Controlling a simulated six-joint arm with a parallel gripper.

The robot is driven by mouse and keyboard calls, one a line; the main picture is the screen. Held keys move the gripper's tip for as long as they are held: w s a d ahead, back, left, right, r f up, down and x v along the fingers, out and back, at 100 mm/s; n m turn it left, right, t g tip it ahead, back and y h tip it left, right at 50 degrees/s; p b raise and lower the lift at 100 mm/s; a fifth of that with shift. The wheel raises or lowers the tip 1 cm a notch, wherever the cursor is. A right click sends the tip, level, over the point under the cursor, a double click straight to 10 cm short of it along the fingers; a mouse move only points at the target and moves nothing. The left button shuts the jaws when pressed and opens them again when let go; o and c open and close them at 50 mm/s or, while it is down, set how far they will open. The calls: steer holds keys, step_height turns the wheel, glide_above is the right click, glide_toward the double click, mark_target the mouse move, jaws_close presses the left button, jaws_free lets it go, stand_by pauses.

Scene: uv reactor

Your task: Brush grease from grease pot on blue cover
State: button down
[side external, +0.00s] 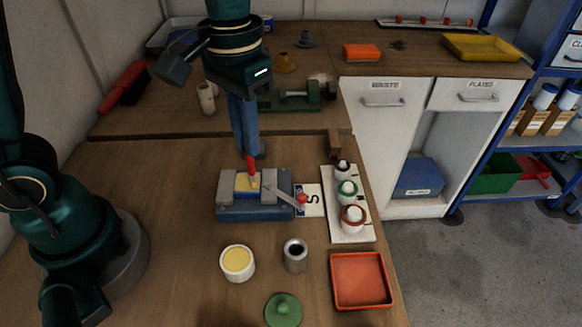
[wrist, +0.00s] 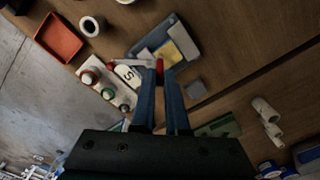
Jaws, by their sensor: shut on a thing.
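My gripper (side external: 252,155) is shut on the red handle of a brush (side external: 251,166), which also shows between the fingertips in the wrist view (wrist: 159,66). The brush is upright over the blue cover (side external: 240,191), which sits between grey jaws of a blue vise (side external: 256,212). The cover has a yellow area on top, also in the wrist view (wrist: 184,42). The brush's lower end is at or just above this area; I cannot tell if it touches. The grease pot (side external: 237,262), white with yellow grease, stands in front of the vise.
A grey cup (side external: 295,255), a green knobbed lid (side external: 284,309) and an orange tray (side external: 361,282) lie in front. A white rack (side external: 349,231) with several capped jars stands right of the vise, whose lever (side external: 282,193) points toward it. Free table lies left of the vise.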

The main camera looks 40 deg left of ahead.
steer(key=shift+r, duration=3.5)
